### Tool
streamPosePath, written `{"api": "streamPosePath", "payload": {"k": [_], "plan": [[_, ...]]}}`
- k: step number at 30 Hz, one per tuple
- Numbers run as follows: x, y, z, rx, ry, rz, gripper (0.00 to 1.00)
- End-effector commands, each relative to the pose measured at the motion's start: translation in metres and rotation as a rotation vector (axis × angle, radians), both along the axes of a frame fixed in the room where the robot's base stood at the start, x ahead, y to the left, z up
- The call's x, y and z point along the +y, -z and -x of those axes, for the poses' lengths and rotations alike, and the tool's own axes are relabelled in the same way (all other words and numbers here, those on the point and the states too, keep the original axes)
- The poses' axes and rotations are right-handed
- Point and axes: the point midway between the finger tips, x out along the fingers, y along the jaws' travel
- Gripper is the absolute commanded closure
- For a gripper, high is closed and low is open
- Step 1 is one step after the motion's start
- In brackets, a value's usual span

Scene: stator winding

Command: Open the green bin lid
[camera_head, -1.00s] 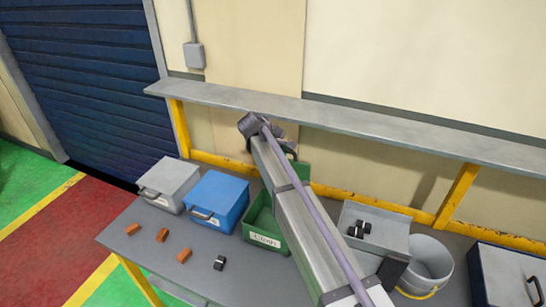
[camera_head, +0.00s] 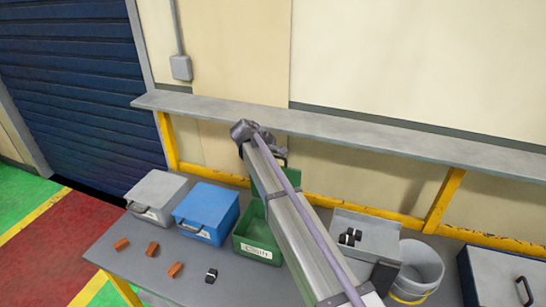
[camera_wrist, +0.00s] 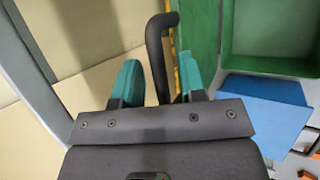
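The green bin (camera_head: 242,238), with a white label, stands open on the grey bench, and its inside shows in the wrist view (camera_wrist: 270,62). Its green lid (camera_wrist: 200,32) is raised at the wall side, partly hidden by my arm in the head view. A dark bent handle (camera_wrist: 157,45) sticks out from the lid. My gripper (camera_wrist: 159,82) has its two teal fingers apart, one on each side of the handle, with small gaps visible beside it. In the head view the fingers are hidden behind my wrist.
A blue box (camera_head: 207,212) and a grey box (camera_head: 155,193) stand left of the bin. Orange blocks (camera_head: 152,249) and a dark part (camera_head: 211,275) lie in front. A grey tray (camera_head: 368,235) and a white bucket (camera_head: 420,268) stand right. A shelf (camera_head: 330,128) runs behind.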

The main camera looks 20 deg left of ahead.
Motion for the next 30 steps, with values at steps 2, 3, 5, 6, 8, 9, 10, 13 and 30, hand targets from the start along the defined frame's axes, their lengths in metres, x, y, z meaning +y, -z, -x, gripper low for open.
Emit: {"api": "streamPosePath", "payload": {"k": [2, 3, 5, 6, 8, 9, 10, 13, 30], "plan": [[0.0, 0.0, 0.0, 0.0, 0.0, 0.0, 0.62], [0.0, 0.0, 0.0, 0.0, -0.001, -0.001, 0.62], [0.0, 0.0, 0.0, 0.0, -0.001, -0.001, 0.62], [0.001, -0.001, 0.001, 0.0, -0.001, -0.001, 0.62], [0.002, -0.005, 0.002, 0.0, -0.001, 0.0, 0.62], [0.003, -0.009, 0.004, 0.0, -0.001, 0.0, 0.62], [0.005, -0.013, 0.006, 0.0, -0.001, 0.0, 0.62], [0.011, -0.031, 0.015, 0.0, -0.001, 0.0, 0.62], [0.031, -0.051, 0.039, 0.0, -0.003, 0.0, 0.72]]}}
